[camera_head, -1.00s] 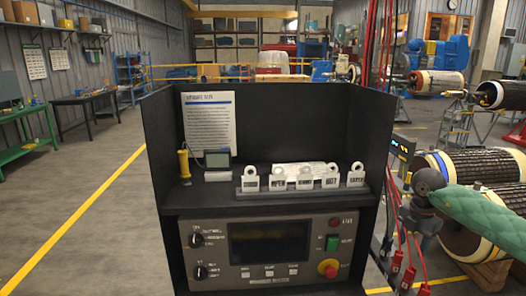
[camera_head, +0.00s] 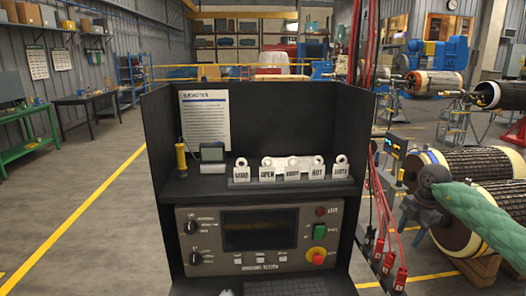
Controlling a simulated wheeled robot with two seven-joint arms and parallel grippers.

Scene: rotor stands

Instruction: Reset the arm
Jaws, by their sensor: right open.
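My right arm, in a green quilted sleeve (camera_head: 485,208), comes in from the right edge. Its dark gripper (camera_head: 419,216) hangs in the air right of the black test bench (camera_head: 362,150), open, with nothing seen between its fingers. It is in front of the wound rotors and apart from the bench. My left gripper is not in view.
The bench holds a row of white labelled tags (camera_head: 290,169), a yellow-handled probe (camera_head: 181,157), a small meter (camera_head: 213,153) and a control panel (camera_head: 258,240). Red leads with clips (camera_head: 389,263) hang at its right. Wound rotors (camera_head: 478,166) lie at right. The left floor is clear.

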